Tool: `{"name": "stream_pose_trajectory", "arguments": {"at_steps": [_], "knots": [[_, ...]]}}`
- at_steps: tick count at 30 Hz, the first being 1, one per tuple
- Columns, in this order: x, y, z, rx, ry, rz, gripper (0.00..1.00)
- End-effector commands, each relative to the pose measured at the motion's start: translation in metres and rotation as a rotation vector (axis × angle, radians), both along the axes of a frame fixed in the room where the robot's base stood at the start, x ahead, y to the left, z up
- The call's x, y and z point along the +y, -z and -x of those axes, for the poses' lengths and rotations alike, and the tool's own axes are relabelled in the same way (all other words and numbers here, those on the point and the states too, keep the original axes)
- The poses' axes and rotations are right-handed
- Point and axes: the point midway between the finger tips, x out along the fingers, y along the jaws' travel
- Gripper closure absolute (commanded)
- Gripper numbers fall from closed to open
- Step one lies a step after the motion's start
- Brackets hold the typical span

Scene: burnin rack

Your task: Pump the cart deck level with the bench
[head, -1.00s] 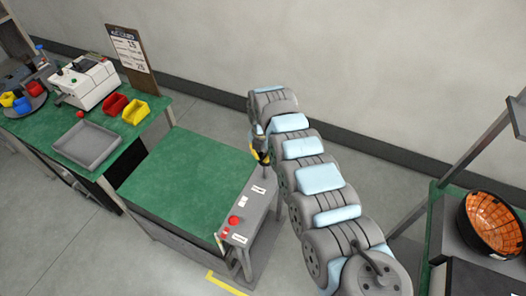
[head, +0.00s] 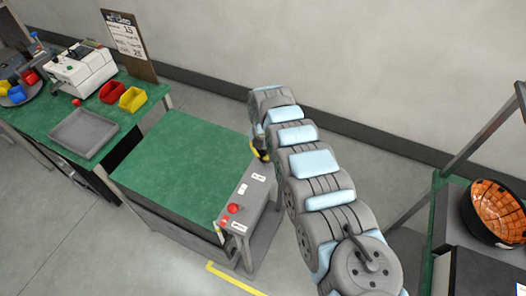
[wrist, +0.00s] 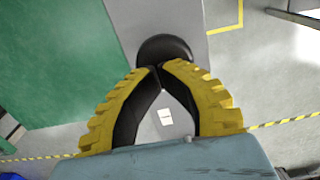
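The cart's green deck (head: 185,155) stands beside the green-topped bench (head: 55,110) in the head view. The deck looks somewhat lower than the bench top, but the exact difference is hard to judge. A grey panel (head: 234,198) with a red button (head: 233,208) and white labels runs along the cart's right side. My gripper (head: 260,153) is over the panel's far end, partly hidden by my arm. In the wrist view, its yellow fingers (wrist: 160,68) meet at the tips against a round black knob (wrist: 165,47). I cannot tell whether they grip the knob or only touch it.
The bench carries a grey tray (head: 83,133), a red bin (head: 113,92), a yellow bin (head: 133,99) and a white machine (head: 83,72). At right, a rack holds a black bowl with an orange inside (head: 497,212). Yellow floor tape (head: 237,280) lies in front of the cart.

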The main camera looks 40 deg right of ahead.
Motion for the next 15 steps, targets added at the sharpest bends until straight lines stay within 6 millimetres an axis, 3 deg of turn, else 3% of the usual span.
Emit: {"name": "stream_pose_trajectory", "arguments": {"at_steps": [8, 15], "knots": [[0.001, -0.001, 0.001, 0.002, -0.001, -0.001, 1.00], [0.003, -0.024, -0.001, 0.001, -0.006, 0.000, 1.00]]}}
